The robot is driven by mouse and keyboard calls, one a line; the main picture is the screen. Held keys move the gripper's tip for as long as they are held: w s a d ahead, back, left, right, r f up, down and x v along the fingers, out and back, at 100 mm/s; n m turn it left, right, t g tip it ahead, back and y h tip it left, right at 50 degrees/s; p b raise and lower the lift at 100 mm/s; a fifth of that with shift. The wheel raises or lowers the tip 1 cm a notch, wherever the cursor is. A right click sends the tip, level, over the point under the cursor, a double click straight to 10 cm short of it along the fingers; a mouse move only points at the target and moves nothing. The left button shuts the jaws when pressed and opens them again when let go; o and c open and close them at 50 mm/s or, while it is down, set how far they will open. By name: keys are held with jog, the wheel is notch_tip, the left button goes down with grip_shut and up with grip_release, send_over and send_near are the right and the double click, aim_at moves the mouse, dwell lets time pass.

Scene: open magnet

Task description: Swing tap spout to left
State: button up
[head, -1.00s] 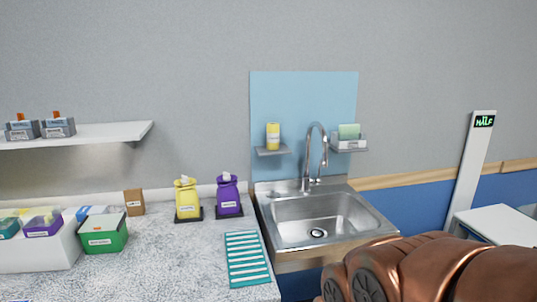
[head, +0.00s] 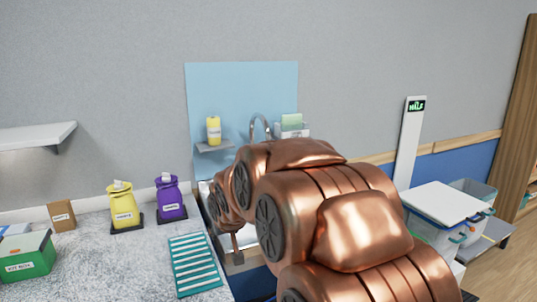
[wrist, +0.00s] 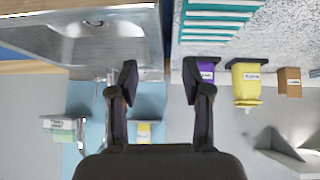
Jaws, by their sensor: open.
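The tap spout (head: 262,124) shows in the head view only as the top of a silver arch; my copper arm hides its lower part and most of the sink. In the wrist view, which is upside down, the steel sink (wrist: 95,38) is at the upper left. Part of the tap (wrist: 110,77) appears beside the left finger; whether they touch I cannot tell. My gripper (wrist: 157,80) is open and empty, its two dark fingers spread apart. In the head view the gripper cannot be made out clearly behind the arm.
A blue panel (head: 225,90) behind the sink carries a yellow bottle (head: 214,130) and a green sponge (head: 291,122) on small shelves. Purple (head: 170,198) and yellow (head: 123,207) bags stand on the counter left of the sink.

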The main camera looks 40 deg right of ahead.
jog(key=w+d+r+m+t+h+b, duration=0.1)
jog(key=w+d+r+t+h, duration=0.15)
jog(key=d, duration=0.75)
jog(key=w+d+r+m+t+h, duration=0.1)
jog(key=w+d+r+t, duration=0.25)
jog(key=d, duration=0.55)
jog(key=w+d+r+t+h+b, duration=0.15)
jog(key=w+d+r, duration=0.25)
jog(key=d, duration=0.6)
jog(key=shift+t+h, duration=0.3)
jog(key=shift+t, duration=0.05)
jog(key=shift+a+p+x, duration=0.1)
jog(key=shift+p+x, duration=0.45)
jog(key=shift+x, duration=1.35)
jog(key=shift+a+p+x, duration=0.15)
jog(key=shift+p+x, duration=0.4)
jog(key=shift+x, duration=1.3)
jog(key=shift+w+r, duration=0.15)
grip_shut()
